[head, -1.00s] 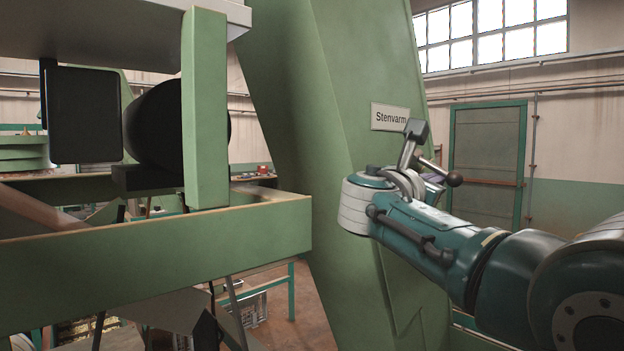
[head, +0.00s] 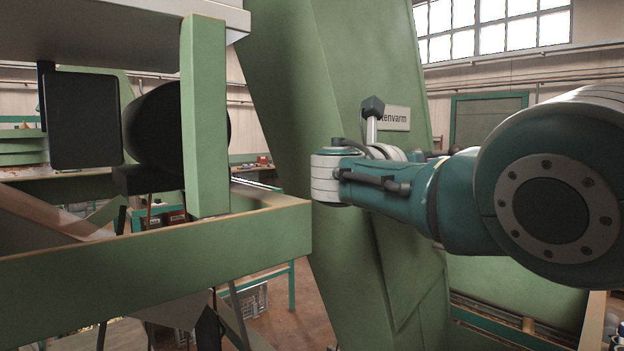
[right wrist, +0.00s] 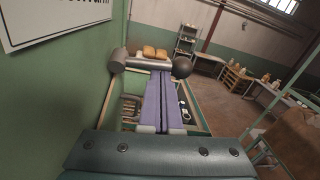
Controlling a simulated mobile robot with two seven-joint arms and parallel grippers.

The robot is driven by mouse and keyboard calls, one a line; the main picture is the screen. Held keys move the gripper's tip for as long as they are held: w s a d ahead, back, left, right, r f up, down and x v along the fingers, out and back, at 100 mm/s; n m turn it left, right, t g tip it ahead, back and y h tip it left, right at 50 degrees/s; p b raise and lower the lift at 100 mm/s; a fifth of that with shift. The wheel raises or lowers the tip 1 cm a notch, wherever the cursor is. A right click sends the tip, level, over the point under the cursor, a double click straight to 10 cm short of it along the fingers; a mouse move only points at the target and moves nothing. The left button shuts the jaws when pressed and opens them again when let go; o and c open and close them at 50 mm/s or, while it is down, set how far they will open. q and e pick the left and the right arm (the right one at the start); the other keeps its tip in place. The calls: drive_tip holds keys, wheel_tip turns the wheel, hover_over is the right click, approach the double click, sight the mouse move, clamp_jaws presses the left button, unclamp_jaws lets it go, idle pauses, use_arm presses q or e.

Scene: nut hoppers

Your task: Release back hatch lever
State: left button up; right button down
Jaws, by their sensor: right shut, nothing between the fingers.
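The lever shows in the right wrist view as a pale metal bar (right wrist: 150,64) with a dark ball knob (right wrist: 181,67) at its right end and a grey cylinder (right wrist: 118,60) at its left. My right gripper (right wrist: 161,74) has two purple fingers pressed together, empty. Their tips are at the bar, left of the knob; I cannot tell if they touch it. In the head view my right wrist hides the fingers and most or all of the lever. My left gripper is in neither view.
A large green machine column (head: 345,235) with a white sign (head: 395,118) stands behind my right wrist. A green frame (head: 150,250) with an upright post (head: 205,120) and a black drum (head: 155,125) fills the left. Farther off are workbenches and open floor.

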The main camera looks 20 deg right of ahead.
drive_tip(key=shift+a+r+p, duration=0.25)
drive_tip(key=shift+r+p, duration=0.2)
drive_tip(key=shift+r, duration=0.35)
drive_tip(key=shift+a, duration=0.15)
drive_tip(key=b+v, duration=0.1)
drive_tip(key=v, duration=0.6)
drive_tip(key=shift+a, duration=0.2)
idle(0.6)
